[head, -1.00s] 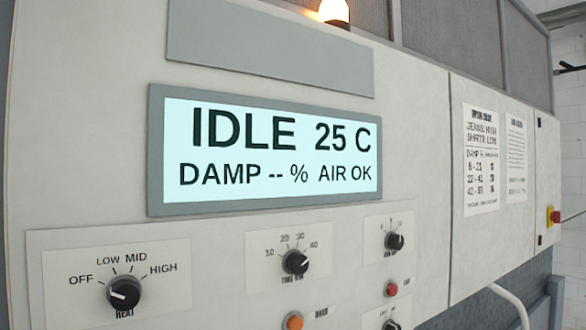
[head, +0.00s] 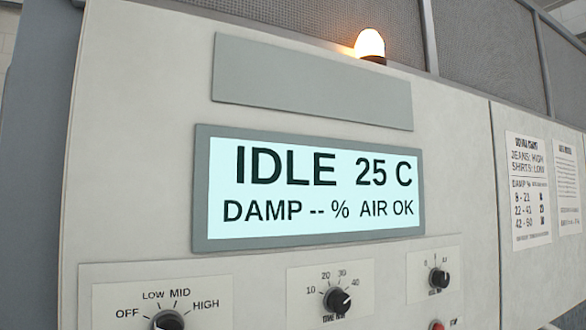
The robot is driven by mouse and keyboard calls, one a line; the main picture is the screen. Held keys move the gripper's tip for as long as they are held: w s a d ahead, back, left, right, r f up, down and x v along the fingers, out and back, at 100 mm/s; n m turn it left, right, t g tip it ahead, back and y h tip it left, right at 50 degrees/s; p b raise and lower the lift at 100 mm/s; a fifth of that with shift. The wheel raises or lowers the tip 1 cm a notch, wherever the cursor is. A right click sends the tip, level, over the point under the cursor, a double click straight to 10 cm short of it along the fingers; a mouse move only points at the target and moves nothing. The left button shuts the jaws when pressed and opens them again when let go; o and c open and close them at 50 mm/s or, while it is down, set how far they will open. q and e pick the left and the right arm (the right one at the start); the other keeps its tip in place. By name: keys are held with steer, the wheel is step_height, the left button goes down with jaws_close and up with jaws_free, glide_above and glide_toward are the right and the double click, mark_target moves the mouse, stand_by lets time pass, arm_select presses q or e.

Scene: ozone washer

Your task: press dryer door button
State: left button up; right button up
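The dryer's control panel (head: 140,190) fills the head view. Its lit display (head: 315,190) reads IDLE 25 C, DAMP -- % and AIR OK. Neither of my grippers is in view.
Black knobs sit below the display: a heat knob (head: 168,321), a time knob (head: 338,300) and a third knob (head: 439,279). A lit amber lamp (head: 369,44) stands on top. Paper charts (head: 528,190) hang at the right.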

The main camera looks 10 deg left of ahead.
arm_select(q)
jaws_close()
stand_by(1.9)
